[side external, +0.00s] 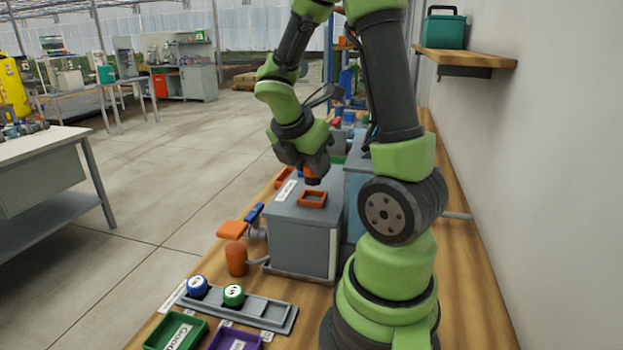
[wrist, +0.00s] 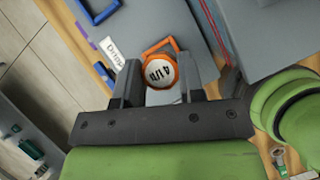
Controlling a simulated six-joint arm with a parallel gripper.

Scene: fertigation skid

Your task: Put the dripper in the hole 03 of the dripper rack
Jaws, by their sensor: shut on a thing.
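My gripper (side external: 313,180) is over the tall grey box (side external: 303,245), just above the orange square frame (side external: 312,199) on its top. In the wrist view my gripper (wrist: 159,80) is shut on an orange dripper (wrist: 160,71), whose white face reads 4 l/h. The dripper hides part of the frame (wrist: 150,50); whether it touches the box is unclear. A long grey rack (side external: 260,312) lies on the bench in front, with a blue-ringed dripper (side external: 197,286) and a green-ringed dripper (side external: 233,295) at its left part. Its right part looks empty. Its hole labels are too small to read.
A green tray (side external: 176,332) and a purple tray (side external: 235,340) stand before the rack. An orange cylinder (side external: 236,260) and an orange flat part (side external: 232,230) are left of the box. The wall (side external: 540,170) borders the bench at right.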

